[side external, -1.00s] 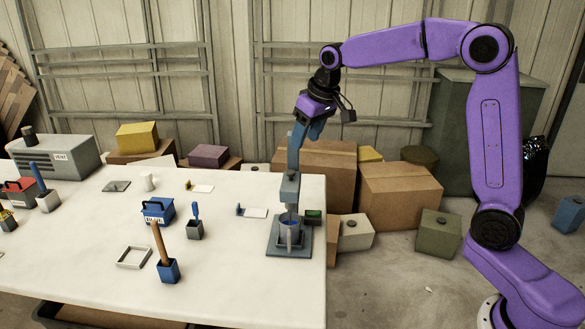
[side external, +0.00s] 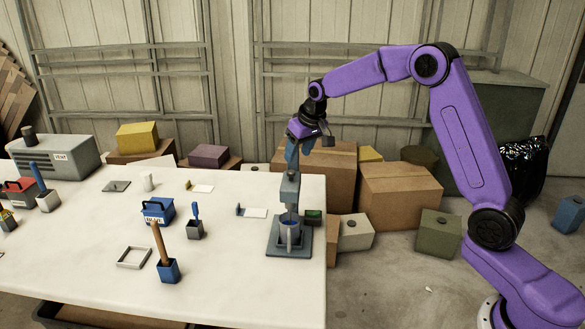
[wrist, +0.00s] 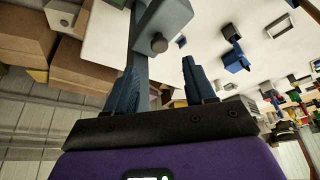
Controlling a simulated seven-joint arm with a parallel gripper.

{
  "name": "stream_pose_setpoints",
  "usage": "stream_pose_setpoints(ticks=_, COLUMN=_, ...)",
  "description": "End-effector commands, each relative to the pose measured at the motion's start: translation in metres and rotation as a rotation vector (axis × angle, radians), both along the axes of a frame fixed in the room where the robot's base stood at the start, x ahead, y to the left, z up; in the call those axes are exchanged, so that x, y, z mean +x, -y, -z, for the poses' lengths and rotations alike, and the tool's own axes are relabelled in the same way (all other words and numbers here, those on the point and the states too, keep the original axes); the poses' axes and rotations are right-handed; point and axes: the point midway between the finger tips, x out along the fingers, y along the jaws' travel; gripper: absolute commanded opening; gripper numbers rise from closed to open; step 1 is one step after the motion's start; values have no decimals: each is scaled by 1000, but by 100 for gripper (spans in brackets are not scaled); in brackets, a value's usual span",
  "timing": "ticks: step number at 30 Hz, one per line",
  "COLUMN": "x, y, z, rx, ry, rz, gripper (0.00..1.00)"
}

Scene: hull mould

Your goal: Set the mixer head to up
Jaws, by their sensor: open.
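The mixer (side external: 290,188) stands at the right front edge of the white table, grey-blue, on a flat base. Its head is low over a cup (side external: 290,232) on that base, with a thin shaft reaching down towards the cup. My gripper (side external: 293,158) is above the mixer head, pointing down, open and empty. In the wrist view the fingers of my gripper (wrist: 160,66) are apart, and the mixer (wrist: 165,20), with a round dark knob, shows ahead. A grey bar of the mixer runs close to the left finger; I cannot tell if they touch.
A blue toolbox (side external: 157,210), a blue holder with a wooden handle (side external: 168,270) and a grey frame (side external: 133,257) are further left on the table (side external: 80,285). Cardboard boxes (side external: 400,195) stand behind and right.

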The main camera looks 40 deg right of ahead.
Motion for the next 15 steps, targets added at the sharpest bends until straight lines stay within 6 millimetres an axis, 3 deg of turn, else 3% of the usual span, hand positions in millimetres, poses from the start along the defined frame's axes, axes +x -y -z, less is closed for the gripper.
stream_pose_setpoints(ticks=6, x=15, y=0, z=38, rx=-1, ry=-4, rz=1, gripper=54)
stream_pose_setpoints(ticks=15, x=26, y=0, z=64, rx=0, ry=0, rz=1, gripper=54)
